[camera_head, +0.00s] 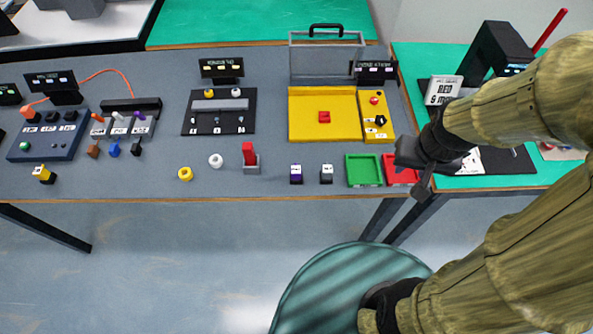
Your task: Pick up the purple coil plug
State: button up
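A small dark block with a white top and a purple band (296,174) stands near the front edge of the grey table; it looks like the purple coil plug. A similar block in grey and dark (327,174) stands just right of it. A purple-topped peg (139,116) also stands in a labelled holder at the left. My gripper (424,186) is at the right, over the table's front right corner beside the red tray, well apart from the purple-banded block. Its fingers are seen edge-on, so their opening is unclear.
A green tray (363,171) and a red tray (401,170) lie between the blocks and my gripper. A red lever on a grey base (250,160) stands left of the blocks. A yellow panel (305,126) lies behind. The table front around the blocks is clear.

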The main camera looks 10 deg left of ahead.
jog(key=shift+w, duration=0.1)
jog(key=shift+o, duration=1.3)
jog(key=shift+a, duration=0.1)
jog(key=shift+o, duration=0.5)
jog(key=shift+a, duration=0.3)
jog(key=w+a+f+n+g, duration=0.1)
jog(key=w+a, duration=0.1)
jog(key=a, duration=0.6)
jog(key=w+a+f+n+p, duration=0.1)
jog(key=w+a+f, duration=0.1)
jog(key=a, duration=0.6)
jog(key=w+a+f+g+p, duration=0.1)
jog(key=w+a, duration=0.1)
jog(key=a, duration=0.7)
jog(key=shift+w+f+n+g, duration=0.25)
jog(key=shift+f+n+g, duration=0.05)
jog(key=shift+f+n, duration=0.1)
jog(key=p, duration=0.3)
send_over(297, 170)
notch_tip(297, 170, down, 12)
jog(key=shift+f, duration=0.1)
